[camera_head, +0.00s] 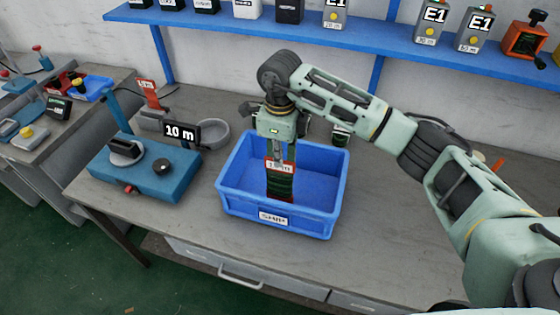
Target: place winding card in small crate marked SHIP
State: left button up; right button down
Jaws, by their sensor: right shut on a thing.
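The winding card (281,185) is a dark green-black upright piece with a red and white label at its top. My right gripper (279,160) points down over the crate and is shut on the top of the card. I cannot tell whether the card touches the crate floor. My left gripper is not in view.
A blue shelf (390,42) with several boxes runs along the back.

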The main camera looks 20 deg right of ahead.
aim_at(279, 181)
notch_tip(279, 181, down, 2)
jog(key=shift+f+p, duration=0.2)
jog(key=shift+p, duration=0.3)
jog(key=shift+f, duration=0.35)
jog(key=shift+f+b, duration=0.2)
jog(key=shift+b, duration=0.15)
jog(key=c, duration=1.9)
grip_release()
jog(key=shift+r, duration=0.1)
